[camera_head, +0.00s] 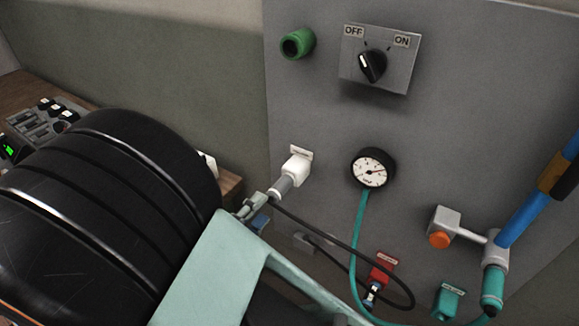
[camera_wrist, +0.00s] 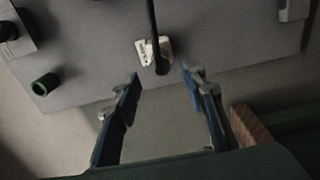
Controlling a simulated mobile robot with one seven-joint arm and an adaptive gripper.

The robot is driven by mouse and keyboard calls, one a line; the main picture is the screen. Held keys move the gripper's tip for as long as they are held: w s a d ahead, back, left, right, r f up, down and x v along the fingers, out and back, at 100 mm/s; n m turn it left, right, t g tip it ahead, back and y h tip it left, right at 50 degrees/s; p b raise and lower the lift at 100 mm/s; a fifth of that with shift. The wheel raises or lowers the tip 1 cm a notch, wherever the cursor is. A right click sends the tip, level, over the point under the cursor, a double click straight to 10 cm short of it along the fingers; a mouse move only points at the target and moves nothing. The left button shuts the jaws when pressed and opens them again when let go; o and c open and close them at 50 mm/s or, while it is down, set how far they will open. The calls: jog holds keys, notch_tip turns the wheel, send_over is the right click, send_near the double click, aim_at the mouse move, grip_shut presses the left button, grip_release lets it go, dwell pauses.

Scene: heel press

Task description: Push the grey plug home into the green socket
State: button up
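The grey plug (camera_head: 283,187) sits at the front of a white socket (camera_head: 298,166) on the grey panel, with a black cable at its rear. In the wrist view its dark rear end (camera_wrist: 161,67) shows in front of the white socket (camera_wrist: 145,49). My gripper (camera_head: 253,212) is beside the plug's rear in the head view. In the wrist view my gripper (camera_wrist: 162,84) is open, its blue fingers apart with nothing between them. A labelled teal-green socket (camera_head: 449,299) is at the panel's lower right. A plain green ring (camera_head: 297,43) is at the upper left.
A red socket (camera_head: 382,268) with a plug stands near the teal-green one. A gauge (camera_head: 373,168) with a teal hose, an OFF/ON switch (camera_head: 372,65) and a blue pipe (camera_head: 531,203) are on the panel. The loose black cable (camera_head: 345,245) loops across the lower panel.

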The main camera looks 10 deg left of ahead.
aim_at(272, 198)
jog(key=shift+w, duration=0.1)
jog(key=shift+w+d, duration=0.3)
jog(key=shift+w, duration=0.2)
jog(key=x, duration=0.5)
jog(key=shift+w+d+f, duration=0.1)
jog(key=shift+w+d, duration=0.05)
jog(key=shift+w, duration=0.25)
jog(key=shift+x, duration=0.95)
jog(key=shift+b, duration=0.65)
jog(key=shift+c, duration=0.2)
grip_shut()
jog(key=shift+s, duration=0.1)
jog(key=shift+b+v, duration=0.8)
jog(key=shift+v, duration=2.15)
